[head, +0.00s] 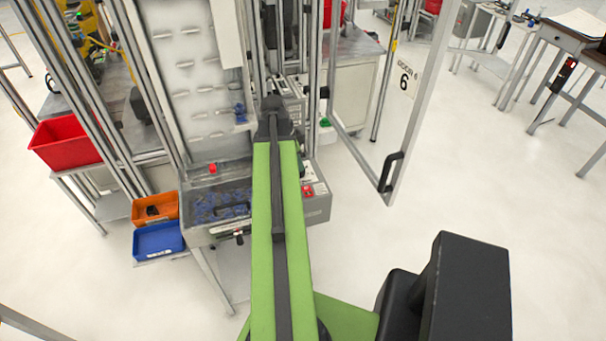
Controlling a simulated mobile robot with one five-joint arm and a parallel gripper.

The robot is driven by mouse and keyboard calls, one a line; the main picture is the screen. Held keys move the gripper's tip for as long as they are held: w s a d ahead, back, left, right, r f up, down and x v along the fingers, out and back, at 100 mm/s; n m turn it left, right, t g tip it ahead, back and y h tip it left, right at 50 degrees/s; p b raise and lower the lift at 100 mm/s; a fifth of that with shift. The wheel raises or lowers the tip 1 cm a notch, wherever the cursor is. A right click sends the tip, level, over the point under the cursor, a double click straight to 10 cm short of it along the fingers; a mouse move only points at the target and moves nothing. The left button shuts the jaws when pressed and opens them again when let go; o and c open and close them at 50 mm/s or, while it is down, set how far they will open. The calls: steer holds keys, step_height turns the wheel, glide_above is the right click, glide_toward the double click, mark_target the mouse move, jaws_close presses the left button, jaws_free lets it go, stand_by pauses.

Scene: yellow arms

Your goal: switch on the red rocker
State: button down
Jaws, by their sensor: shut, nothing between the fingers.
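A small red rocker (308,190) sits on the front face of a grey control box, just right of my green arm. It is small in the picture, and I cannot tell which way it is tipped. My gripper (272,104) is the dark end beyond the green arm link, in front of the machine frame. It is shut and empty, and its fingers are hard to make out. In the picture it is above and left of the rocker, apart from it. My arm hides part of the control box's left side.
A red button (212,168) stands above a grey tray (222,205) of blue parts. Orange (155,207) and blue bins (158,240) are at left, with a red bin (66,143) behind. An open door (400,135) with a black handle stands at right.

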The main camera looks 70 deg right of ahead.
mark_target(309, 194)
steer(key=b+x, duration=0.8)
steer(key=a+b+x, duration=0.1)
steer(key=b+x, duration=0.3)
steer(key=shift+w+d+f, duration=0.1)
steer(key=shift+w+f, duration=0.2)
steer(key=shift+f, duration=0.45)
steer(key=shift+s+f+b, duration=0.1)
steer(key=shift+f+b, duration=0.2)
steer(key=shift+b, duration=0.1)
steer(key=shift+a, duration=0.25)
steer(key=shift+d, duration=0.1)
steer(key=shift+w+d+r+p, duration=0.35)
steer(key=shift+w+d, duration=0.1)
steer(key=shift+d, duration=0.1)
